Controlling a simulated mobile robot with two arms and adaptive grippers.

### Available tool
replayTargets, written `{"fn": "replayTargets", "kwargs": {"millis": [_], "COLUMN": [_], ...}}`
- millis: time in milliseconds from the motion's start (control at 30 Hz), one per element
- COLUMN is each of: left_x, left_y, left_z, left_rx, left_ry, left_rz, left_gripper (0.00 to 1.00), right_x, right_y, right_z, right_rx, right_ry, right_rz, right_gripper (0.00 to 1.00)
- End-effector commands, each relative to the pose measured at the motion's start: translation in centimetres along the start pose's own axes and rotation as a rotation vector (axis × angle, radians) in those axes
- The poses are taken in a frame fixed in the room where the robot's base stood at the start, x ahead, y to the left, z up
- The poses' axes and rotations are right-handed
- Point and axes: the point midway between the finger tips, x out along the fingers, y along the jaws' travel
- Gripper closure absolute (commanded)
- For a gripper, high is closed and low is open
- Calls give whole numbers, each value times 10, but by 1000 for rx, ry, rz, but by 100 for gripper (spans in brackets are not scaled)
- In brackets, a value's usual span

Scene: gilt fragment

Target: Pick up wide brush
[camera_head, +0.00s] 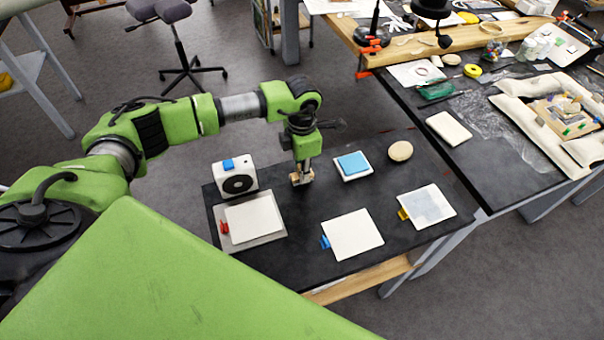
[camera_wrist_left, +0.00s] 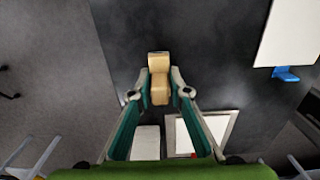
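The wide brush (camera_wrist_left: 159,62) is a small tan block-like piece in the left wrist view, with a broad end beyond the fingertips and a narrower part between them. In the head view the tan brush (camera_head: 295,180) shows beside the fingertips, over the black table. My left gripper (camera_head: 302,174) points down there; in the left wrist view its two fingers (camera_wrist_left: 161,94) lie close against both sides of the brush and look shut on it. Whether the brush is lifted off the table cannot be told. My right gripper is out of view.
On the black table (camera_head: 290,262) stand a white box with a black disc (camera_head: 235,178), a blue sponge on a white tile (camera_head: 353,163), a round tan disc (camera_head: 400,151), and pale panels with coloured clips (camera_head: 352,235). A cluttered workbench (camera_head: 470,150) adjoins at the right.

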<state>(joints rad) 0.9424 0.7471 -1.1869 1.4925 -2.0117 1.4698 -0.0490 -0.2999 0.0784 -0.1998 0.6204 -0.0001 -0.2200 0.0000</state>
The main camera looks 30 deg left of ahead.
Motion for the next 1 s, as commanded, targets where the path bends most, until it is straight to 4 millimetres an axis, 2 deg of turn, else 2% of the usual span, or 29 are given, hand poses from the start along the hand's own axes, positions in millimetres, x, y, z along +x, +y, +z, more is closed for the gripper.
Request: {"fn": "replayTargets", "kwargs": {"millis": [367, 467, 600, 667, 900, 1000], "left_x": [-3, -9, -28, -39, -92, -99], "left_y": [1, 1, 1, -7, -49, -71], "left_z": [1, 0, 1, -3, -20, -30], "left_rx": [0, 0, 1, 4, 6, 6], "left_ry": [-2, -2, -6, -4, -5, -3], "left_rz": [1, 2, 4, 2, 7, 4], "left_gripper": [100, 100, 100, 100, 100, 100], "right_x": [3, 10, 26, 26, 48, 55], "right_y": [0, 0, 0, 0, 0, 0], "right_z": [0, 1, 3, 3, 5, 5], "right_rx": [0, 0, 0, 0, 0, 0], "right_ry": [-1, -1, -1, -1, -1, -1], "right_rz": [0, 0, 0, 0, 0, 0], "right_gripper": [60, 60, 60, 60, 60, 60]}}
